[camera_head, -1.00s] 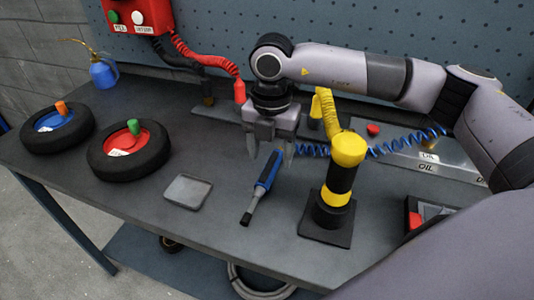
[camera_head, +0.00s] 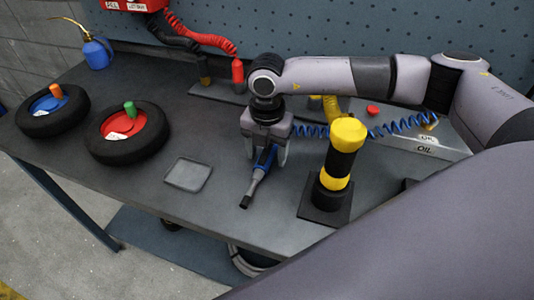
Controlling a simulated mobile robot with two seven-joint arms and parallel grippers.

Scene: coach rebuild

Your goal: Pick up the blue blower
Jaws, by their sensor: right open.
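The blue blower (camera_head: 262,168) has a blue body and a dark nozzle that points toward the front edge of the bench. My right gripper (camera_head: 266,158) is open above the blower's rear end, pointing down, with one finger on each side of the blue body. The rear end is hidden behind the gripper. I cannot tell whether the fingers touch it. My left gripper is not in view.
A yellow and black post (camera_head: 339,160) on a square base stands close to the right of the blower. A blue coiled hose (camera_head: 309,130) runs behind. A grey tray (camera_head: 187,175) lies to the left, with a red wheel (camera_head: 128,132) and a blue wheel (camera_head: 52,108) beyond.

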